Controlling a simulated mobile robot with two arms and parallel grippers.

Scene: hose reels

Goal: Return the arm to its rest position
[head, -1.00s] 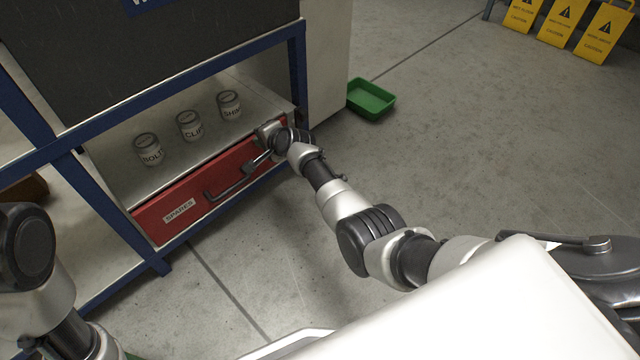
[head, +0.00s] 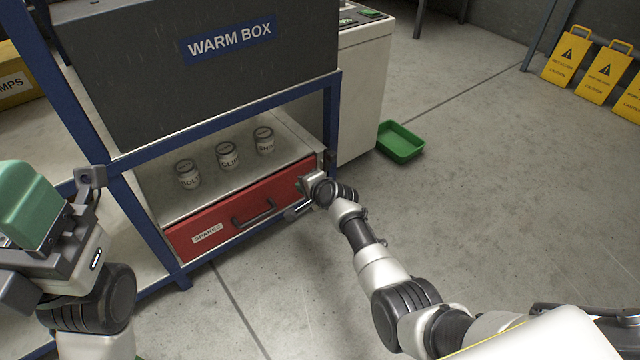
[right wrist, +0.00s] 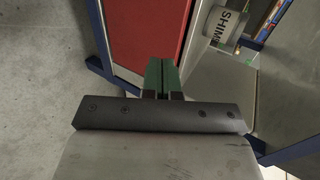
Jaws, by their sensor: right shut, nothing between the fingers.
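My right arm reaches in from the lower right in the head view. The drawer front looks flush with the shelf edge. My left gripper (head: 50,235) is at the left edge, raised, with a green block-like thing (head: 30,205) at it. Its fingers cannot be made out clearly.
Three labelled cans (head: 228,155) stand on the shelf above the drawer. The blue frame (head: 330,120) and grey WARM BOX (head: 200,80) rise above. A green tray (head: 400,142) lies on the floor right of the white cabinet (head: 360,90). Yellow caution signs (head: 605,75) stand far right. Mid-floor is clear.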

